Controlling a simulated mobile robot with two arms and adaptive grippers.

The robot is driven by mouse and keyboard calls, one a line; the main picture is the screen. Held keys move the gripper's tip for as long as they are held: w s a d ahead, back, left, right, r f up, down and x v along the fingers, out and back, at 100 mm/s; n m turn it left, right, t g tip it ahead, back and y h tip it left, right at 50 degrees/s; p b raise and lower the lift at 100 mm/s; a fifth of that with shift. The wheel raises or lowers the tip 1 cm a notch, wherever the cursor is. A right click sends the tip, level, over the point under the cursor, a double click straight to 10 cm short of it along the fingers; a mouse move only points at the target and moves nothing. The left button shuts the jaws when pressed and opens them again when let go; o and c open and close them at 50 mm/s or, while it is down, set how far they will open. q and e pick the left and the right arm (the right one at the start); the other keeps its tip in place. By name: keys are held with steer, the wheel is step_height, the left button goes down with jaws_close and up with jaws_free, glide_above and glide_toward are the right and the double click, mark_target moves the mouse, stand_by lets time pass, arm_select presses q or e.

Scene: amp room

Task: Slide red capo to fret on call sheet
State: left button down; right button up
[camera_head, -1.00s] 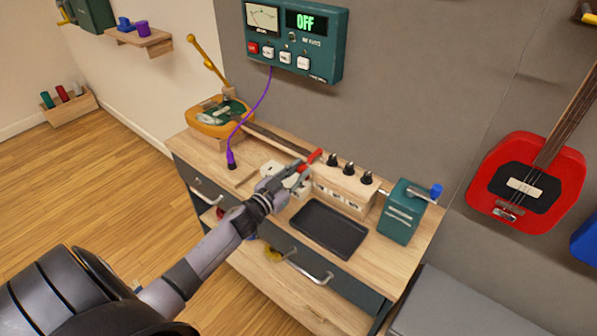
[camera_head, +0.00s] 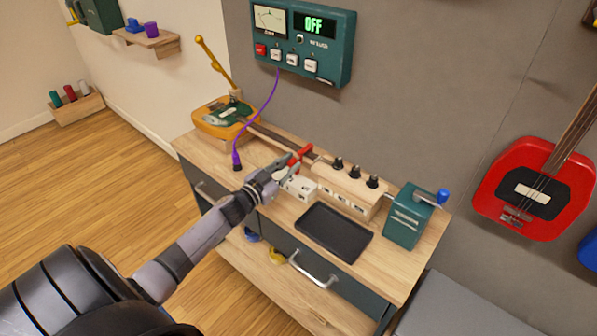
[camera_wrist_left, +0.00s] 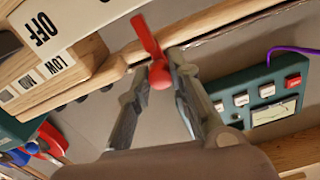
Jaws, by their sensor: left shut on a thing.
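The red capo (camera_head: 301,154) is at the neck (camera_head: 275,136) of the yellow guitar (camera_head: 222,117), which lies along the back of the workbench. My left gripper (camera_head: 289,164) is shut on the capo. In the left wrist view the red capo (camera_wrist_left: 154,60) sits between my left fingertips (camera_wrist_left: 158,72), beside a wooden strip that looks like the neck. Whether the capo touches the neck is hard to tell. The call sheet is not something I can make out. My right gripper does not show.
A wooden block with black knobs (camera_head: 345,188) stands right of the capo, with a small white box (camera_head: 298,187) near the gripper. A black tray (camera_head: 335,232) and a green crank box (camera_head: 408,218) are farther right. A purple cable (camera_head: 263,115) hangs from the wall panel reading OFF (camera_head: 305,40).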

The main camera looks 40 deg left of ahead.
arm_select(q)
steer(key=c, duration=1.4)
jaws_free()
steer(key=shift+c, duration=0.2)
steer(key=shift+d, duration=0.1)
steer(key=shift+s, duration=0.1)
steer(key=shift+s, duration=0.4)
steer(key=s+a, duration=0.1)
steer(key=s, duration=1)
